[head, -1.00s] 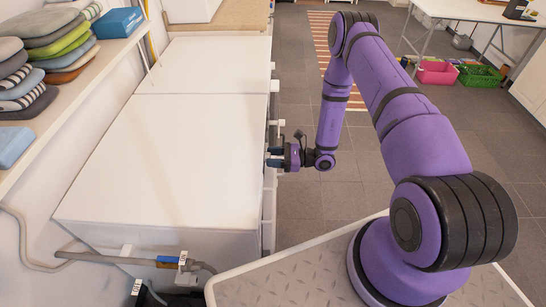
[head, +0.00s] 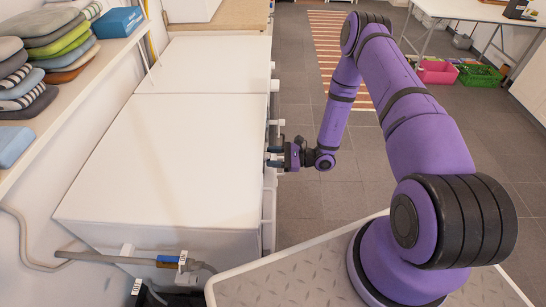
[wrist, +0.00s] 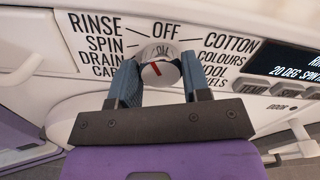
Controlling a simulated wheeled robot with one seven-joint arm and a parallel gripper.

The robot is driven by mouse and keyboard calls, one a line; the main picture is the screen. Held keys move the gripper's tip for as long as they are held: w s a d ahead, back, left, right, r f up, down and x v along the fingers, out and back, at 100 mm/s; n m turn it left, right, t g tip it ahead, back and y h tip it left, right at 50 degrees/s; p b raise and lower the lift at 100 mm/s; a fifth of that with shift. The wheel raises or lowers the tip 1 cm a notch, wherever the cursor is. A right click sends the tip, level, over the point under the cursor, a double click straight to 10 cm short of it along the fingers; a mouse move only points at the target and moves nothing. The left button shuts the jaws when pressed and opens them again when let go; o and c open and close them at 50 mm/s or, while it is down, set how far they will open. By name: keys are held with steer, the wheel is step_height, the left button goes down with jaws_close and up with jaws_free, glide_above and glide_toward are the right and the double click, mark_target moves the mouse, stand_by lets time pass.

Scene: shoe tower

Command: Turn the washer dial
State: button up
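The washer dial (wrist: 160,72) is a round, pale knob with a red mark in the wrist view. Labels around it include OFF above, RINSE, SPIN and DRAIN at left, and COTTON and COLOURS at right. The red mark is tilted, its upper end to the left. My gripper (wrist: 159,78) has one blue-grey finger on each side of the dial and appears closed on it. In the head view my gripper (head: 275,157) is at the front face of the near white washer (head: 165,160). The dial cannot be made out there.
A dark display (wrist: 290,62) and buttons (wrist: 283,90) lie right of the dial. Another white machine (head: 205,65) stands beyond the washer. A shelf (head: 85,85) holds folded cloths. A pipe with a blue-handled valve (head: 168,262) runs along the near side. The tiled floor right of the machines is open.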

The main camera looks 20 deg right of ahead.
steer(key=o, duration=0.4)
steer(key=shift+o, duration=0.2)
steer(key=shift+d, duration=0.1)
steer(key=v, duration=1)
steer(key=shift+s+d, duration=0.15)
steer(key=shift+d, duration=0.15)
